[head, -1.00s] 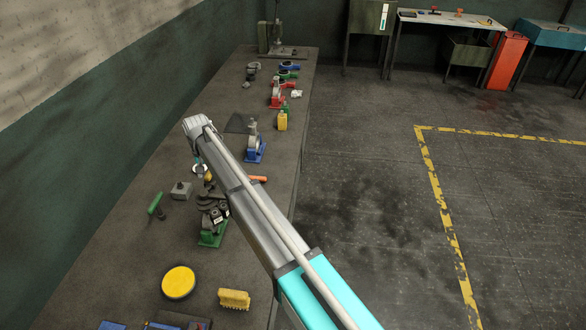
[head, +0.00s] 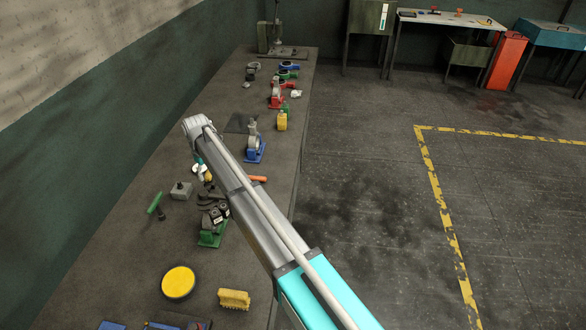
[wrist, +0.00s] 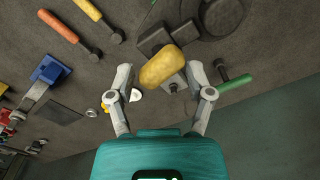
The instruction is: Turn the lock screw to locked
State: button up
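My gripper (wrist: 161,75) is open in the wrist view, its two fingers spread apart. A rounded yellow piece (wrist: 162,67) shows between the fingertips, with gaps on both sides. I cannot tell whether it is the lock screw's handle. A grey block with a small knob (wrist: 172,86) lies behind it; a like block (head: 181,190) stands on the bench in the head view. A dark casting with a round body (wrist: 222,15) is beyond the fingers. The screw's setting cannot be read.
A green-handled tool (head: 155,203) lies left of the block. A blue fixture (head: 254,152), a yellow round pad (head: 178,282) and a yellow brush (head: 234,299) stand on the bench (head: 130,255). An orange-handled tool (wrist: 58,26) lies in the wrist view. The floor at right is open.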

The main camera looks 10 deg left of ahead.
jog(key=n, duration=0.7)
jog(key=shift+n, duration=0.4)
jog(key=n, duration=0.3)
jog(key=shift+n, duration=0.4)
jog(key=n, duration=0.3)
jog(key=shift+n, duration=0.4)
notch_tip(320, 180, up, 14)
jog(key=p, duration=1.4)
jog(key=w+d+f+m+b, duration=0.1)
jog(key=d+f+b, duration=0.3)
jog(key=d, duration=1)
jog(key=w+d+f+m+b, duration=0.1)
jog(key=d+f+m+b, duration=0.3)
jog(key=d, duration=1.1)
jog(key=shift+d+f, duration=0.15)
jog(key=shift+d, duration=0.15)
jog(key=shift+w, duration=0.1)
